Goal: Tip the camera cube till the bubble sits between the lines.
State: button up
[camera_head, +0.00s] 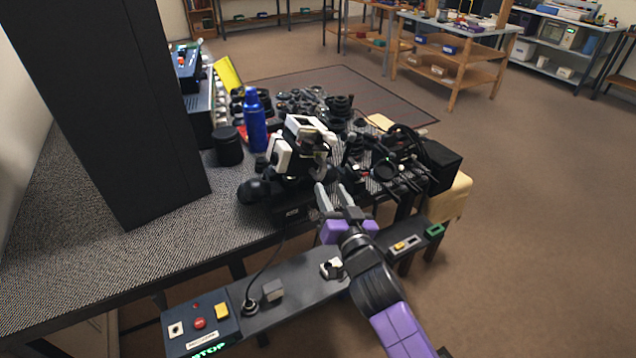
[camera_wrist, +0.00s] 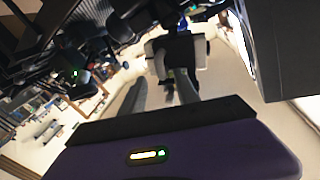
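A white-and-black boxy device (camera_head: 281,155), which may be the camera cube, stands amid the clutter on the dark table. A white-and-black body, probably the same device, shows beyond my fingers in the wrist view (camera_wrist: 203,52). I cannot make out a bubble or its lines in either view. My gripper (camera_head: 331,188) is just in front of the device, at its lower right in the head view. Its two grey fingers are apart with nothing seen held between them; they also show in the wrist view (camera_wrist: 160,84). Whether a fingertip touches the device cannot be told.
A blue bottle (camera_head: 254,122) and a black cylinder (camera_head: 228,146) stand left of the device. Black gear crowds its right. A control strip with a red button (camera_head: 199,323) runs along the front.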

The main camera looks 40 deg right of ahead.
aim_at(323, 177)
jog(key=p+x, duration=0.2)
jog(key=x, duration=0.5)
jog(key=shift+w+d, duration=0.15)
jog(key=shift+w, duration=0.2)
grip_shut()
jog(key=shift+f, duration=0.15)
dwell(1.1)
